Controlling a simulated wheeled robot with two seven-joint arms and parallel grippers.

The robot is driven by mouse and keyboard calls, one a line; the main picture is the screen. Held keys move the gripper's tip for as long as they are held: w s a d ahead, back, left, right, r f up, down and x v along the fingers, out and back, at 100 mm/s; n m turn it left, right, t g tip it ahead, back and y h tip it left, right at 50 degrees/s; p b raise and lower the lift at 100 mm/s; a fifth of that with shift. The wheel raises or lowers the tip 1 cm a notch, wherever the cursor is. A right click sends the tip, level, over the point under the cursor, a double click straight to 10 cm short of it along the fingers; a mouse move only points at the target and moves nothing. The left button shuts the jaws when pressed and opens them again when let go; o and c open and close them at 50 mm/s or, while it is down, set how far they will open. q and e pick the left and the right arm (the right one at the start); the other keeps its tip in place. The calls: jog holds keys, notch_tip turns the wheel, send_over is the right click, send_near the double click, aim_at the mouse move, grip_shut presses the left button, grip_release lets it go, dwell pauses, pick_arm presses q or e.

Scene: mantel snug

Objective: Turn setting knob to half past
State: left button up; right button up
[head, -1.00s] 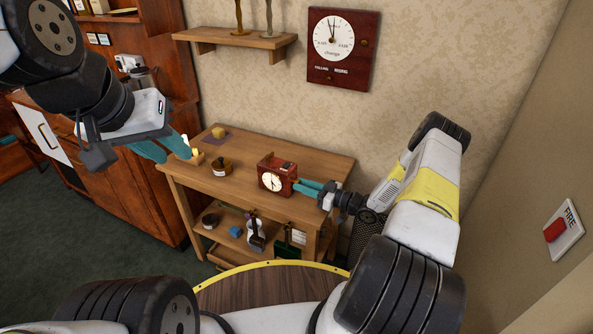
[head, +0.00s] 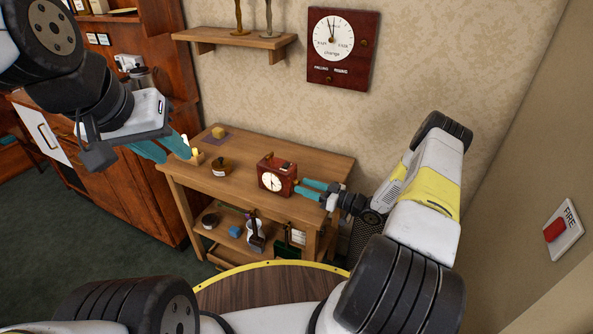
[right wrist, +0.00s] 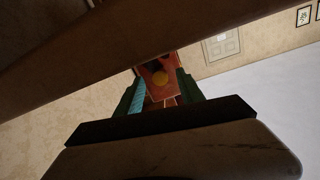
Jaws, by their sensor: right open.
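A small red-brown clock (head: 276,175) with a round white dial stands on the wooden table, right of its middle. In the right wrist view, a round brass-yellow setting knob (right wrist: 160,78) shows on its red-brown side, between my finger tips. My right gripper (head: 306,187) is open beside the clock's right side, with its teal fingers pointing at it. The fingers look apart from the knob, with nothing held. My left gripper (head: 172,148) hangs over the table's left end, far from the clock; its finger gap is unclear. The small dial's hands are too small to read.
A wall corner is at right.

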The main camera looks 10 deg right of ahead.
jog(key=v, duration=0.6)
jog(key=shift+s+d, duration=0.15)
jog(key=shift+d, duration=0.1)
